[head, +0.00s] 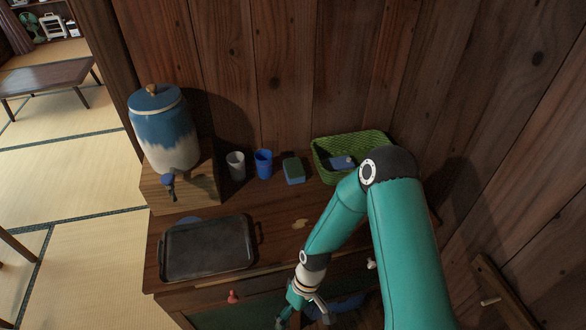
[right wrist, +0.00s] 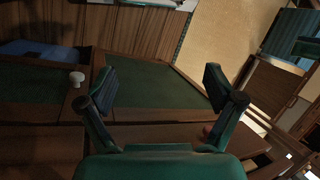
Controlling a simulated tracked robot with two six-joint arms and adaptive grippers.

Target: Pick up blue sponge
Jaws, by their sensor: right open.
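A small block-shaped sponge (head: 293,170), green on top with blue on its side, stands on the cabinet top between a blue cup and a green basket. A blue item (head: 340,163) lies inside the green basket (head: 322,155); I cannot tell whether it is also a sponge. My right gripper (head: 302,312) hangs low in front of the cabinet, below its top and well away from both. In the right wrist view my right gripper (right wrist: 160,88) is open and empty, facing green cabinet panels; no sponge shows between its fingers. My left gripper is not in view.
A dark tray (head: 207,248) lies at the front left of the cabinet top. A blue-and-white dispenser (head: 163,130) stands behind it on a wooden block. A grey cup (head: 236,165) and blue cup (head: 263,163) stand by the wall. A white knob (right wrist: 77,78) projects near the gripper.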

